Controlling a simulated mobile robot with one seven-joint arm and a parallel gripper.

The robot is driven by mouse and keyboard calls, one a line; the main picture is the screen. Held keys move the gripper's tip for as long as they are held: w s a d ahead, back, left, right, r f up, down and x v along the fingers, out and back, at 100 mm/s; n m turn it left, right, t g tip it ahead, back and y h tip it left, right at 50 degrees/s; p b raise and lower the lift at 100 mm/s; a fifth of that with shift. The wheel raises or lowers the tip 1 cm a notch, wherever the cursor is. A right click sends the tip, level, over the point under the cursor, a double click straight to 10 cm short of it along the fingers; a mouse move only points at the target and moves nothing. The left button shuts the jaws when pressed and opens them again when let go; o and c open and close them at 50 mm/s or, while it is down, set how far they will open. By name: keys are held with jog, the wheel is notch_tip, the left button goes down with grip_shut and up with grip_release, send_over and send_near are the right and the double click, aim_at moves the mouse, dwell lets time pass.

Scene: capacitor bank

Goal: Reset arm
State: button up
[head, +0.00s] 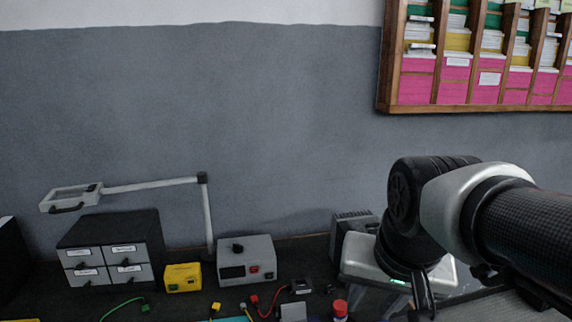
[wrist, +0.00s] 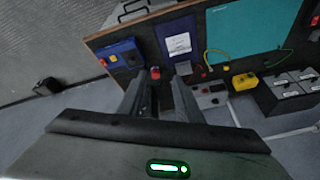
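My arm comes in from the right in the head view and bends down over the bench. My gripper (wrist: 158,84) shows in the wrist view with its two fingers apart and nothing visibly held between them. In the head view its body, with a green light, hangs at the lower right, and the fingers are only partly seen. A red-capped bottle (head: 340,308) stands on the bench left of my gripper. The red cap (wrist: 155,73) appears beyond the gap between the fingertips in the wrist view.
On the bench are a grey drawer cabinet (head: 111,250), a yellow box (head: 183,278), a grey instrument box (head: 247,260) and a magnifier lamp (head: 150,186). A teal mat (wrist: 258,38) and a blue box (wrist: 121,55) also lie there. A wooden pigeonhole rack (head: 480,108) hangs on the wall.

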jog(key=s+d+n+t, duration=0.1)
jog(key=s+n, duration=0.2)
jog(key=s, duration=0.2)
notch_tip(320, 180, up, 15)
jog(key=p, duration=1.5)
jog(key=shift+w, duration=0.35)
jog(key=shift+f, duration=0.1)
